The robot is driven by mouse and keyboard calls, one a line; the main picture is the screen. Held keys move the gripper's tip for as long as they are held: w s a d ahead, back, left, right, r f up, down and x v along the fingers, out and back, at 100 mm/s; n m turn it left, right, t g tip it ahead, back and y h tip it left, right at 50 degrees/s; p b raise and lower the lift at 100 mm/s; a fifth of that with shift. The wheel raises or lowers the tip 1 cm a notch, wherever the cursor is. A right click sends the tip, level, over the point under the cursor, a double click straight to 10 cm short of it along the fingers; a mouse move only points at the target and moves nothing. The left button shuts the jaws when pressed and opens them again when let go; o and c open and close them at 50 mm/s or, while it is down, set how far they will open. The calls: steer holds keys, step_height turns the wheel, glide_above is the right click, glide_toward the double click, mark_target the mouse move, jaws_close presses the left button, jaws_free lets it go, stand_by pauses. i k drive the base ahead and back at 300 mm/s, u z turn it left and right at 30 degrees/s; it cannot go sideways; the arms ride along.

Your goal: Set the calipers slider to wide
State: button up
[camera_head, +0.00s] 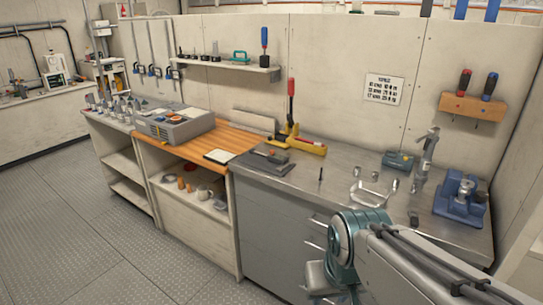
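A pale metal piece with two spread prongs (369,200) lies on the steel worktop, just beyond the teal joint of my arm. It may be the calipers, but it is too small to be sure, and I cannot make out a slider or its setting. My arm comes in from the lower right, and its teal joint stands in front of the worktop's near edge. My gripper's fingers do not show, so I cannot see whether they hold anything.
The steel worktop (330,192) also bears a blue vise-like device (461,197), a grey upright tool (426,158), a teal box (397,161) and a red-handled yellow tool (297,140). A screwdriver rack (473,107) hangs on the wall. Floor (90,245) is clear at left.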

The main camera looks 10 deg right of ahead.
mark_target(274, 158)
steer(key=u, duration=0.55)
steer(key=i, duration=0.75)
steer(key=u, duration=0.45)
steer(key=i, duration=0.85)
steer(key=z, duration=0.95)
steer(key=i, duration=0.65)
steer(key=z, duration=0.75)
